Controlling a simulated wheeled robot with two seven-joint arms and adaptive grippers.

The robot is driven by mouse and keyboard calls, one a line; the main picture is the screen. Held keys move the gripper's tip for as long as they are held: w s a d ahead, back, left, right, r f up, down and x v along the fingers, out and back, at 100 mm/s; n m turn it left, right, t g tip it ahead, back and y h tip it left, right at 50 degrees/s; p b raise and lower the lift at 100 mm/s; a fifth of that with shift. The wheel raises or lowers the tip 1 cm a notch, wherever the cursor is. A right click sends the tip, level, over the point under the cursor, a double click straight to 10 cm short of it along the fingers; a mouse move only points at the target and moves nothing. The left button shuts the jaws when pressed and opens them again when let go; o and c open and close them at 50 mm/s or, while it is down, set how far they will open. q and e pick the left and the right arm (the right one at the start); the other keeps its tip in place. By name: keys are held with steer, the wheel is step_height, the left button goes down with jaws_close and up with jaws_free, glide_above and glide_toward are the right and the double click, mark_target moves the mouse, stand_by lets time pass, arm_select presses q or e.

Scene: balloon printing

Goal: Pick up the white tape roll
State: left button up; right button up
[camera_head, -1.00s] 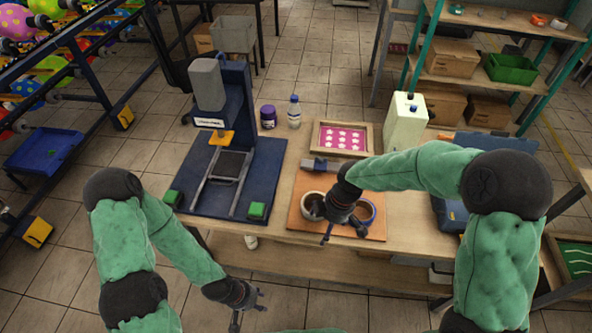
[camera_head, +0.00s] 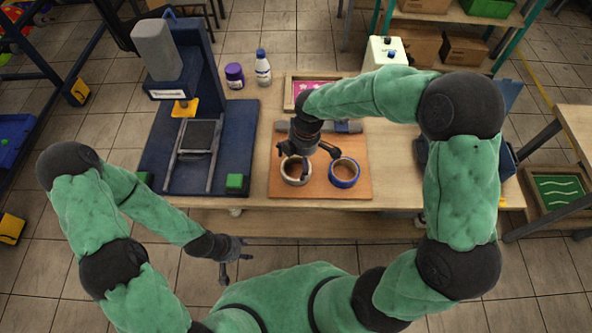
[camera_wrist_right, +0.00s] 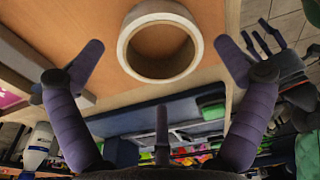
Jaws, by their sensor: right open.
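The white tape roll (camera_head: 296,182) lies flat on an orange-brown board (camera_head: 318,190), left of a blue-rimmed tape roll (camera_head: 344,184). My right gripper (camera_head: 308,157) is open just over the white roll and hides part of its far rim in the head view. In the right wrist view, the white roll (camera_wrist_right: 162,76) shows at the top centre, between the spread fingers of the right gripper (camera_wrist_right: 160,58). No finger visibly touches it there. My left gripper (camera_head: 238,270) looks open and empty, low in front of the table.
A blue press (camera_head: 242,125) stands left of the board. A grey block (camera_head: 345,127) lies at the board's far edge. Behind are a framed pink screen (camera_head: 291,90), a purple jar (camera_head: 234,76) and a white bottle (camera_head: 262,68). The table (camera_head: 400,195) is bare right of the board.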

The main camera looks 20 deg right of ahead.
mark_target(295, 174)
steer(key=f, duration=0.1)
steer(key=f+b, duration=0.1)
steer(key=f, duration=0.1)
steer(key=f+b, duration=0.1)
steer(key=shift+w+a+f, duration=0.1)
steer(key=shift+a+f, duration=0.3)
steer(key=c, duration=0.9)
steer(key=shift+o, duration=0.2)
steer(key=shift+r, duration=0.1)
